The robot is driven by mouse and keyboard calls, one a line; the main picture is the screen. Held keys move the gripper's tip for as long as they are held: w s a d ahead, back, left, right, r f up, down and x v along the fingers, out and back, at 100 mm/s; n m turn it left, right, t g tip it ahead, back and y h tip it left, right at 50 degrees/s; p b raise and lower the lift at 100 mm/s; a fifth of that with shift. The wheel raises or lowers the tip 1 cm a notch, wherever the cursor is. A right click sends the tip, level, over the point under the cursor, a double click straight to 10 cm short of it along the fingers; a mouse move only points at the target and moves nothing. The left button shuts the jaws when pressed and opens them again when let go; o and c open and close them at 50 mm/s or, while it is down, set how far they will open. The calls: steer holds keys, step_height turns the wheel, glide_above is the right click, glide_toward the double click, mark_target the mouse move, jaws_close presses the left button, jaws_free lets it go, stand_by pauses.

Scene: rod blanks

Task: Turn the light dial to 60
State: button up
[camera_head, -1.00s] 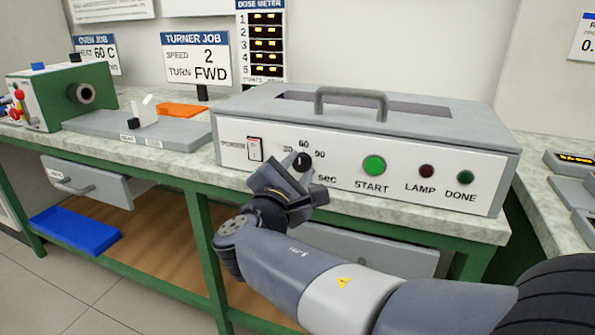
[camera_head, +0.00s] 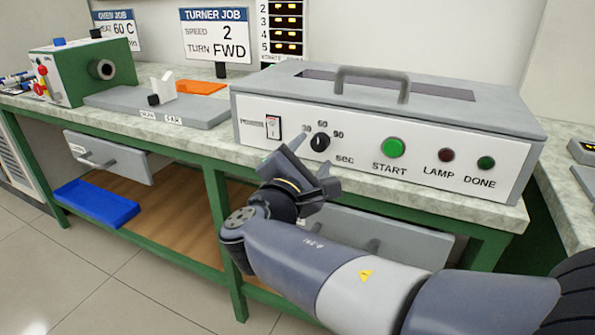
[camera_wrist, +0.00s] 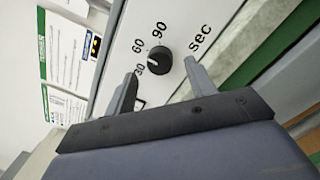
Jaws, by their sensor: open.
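The light dial (camera_head: 320,142) is a round black knob on the white front panel of the grey box (camera_head: 400,178), with 30, 60 and 90 printed around it. It also shows in the wrist view (camera_wrist: 160,60), where its white mark points toward the 30 side. My gripper (camera_head: 316,164) is in front of the panel, just below the dial in the head view. In the wrist view my gripper (camera_wrist: 160,70) is open, its fingers on either side of the dial with clear gaps. It holds nothing.
A power switch (camera_head: 273,127) is left of the dial. The green START button (camera_head: 392,147), LAMP light (camera_head: 446,155) and DONE light (camera_head: 486,163) are to the right. A handle (camera_head: 372,78) tops the box. A green machine (camera_head: 80,75) stands at the bench's left.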

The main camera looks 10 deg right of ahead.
mark_target(320, 143)
steer(key=p+v, duration=0.1)
steer(key=v, duration=0.7)
steer(key=shift+p, duration=0.35)
steer(key=shift+b+x, duration=1.35)
steer(key=shift+x, duration=4.1)
steer(key=shift+s, duration=0.1)
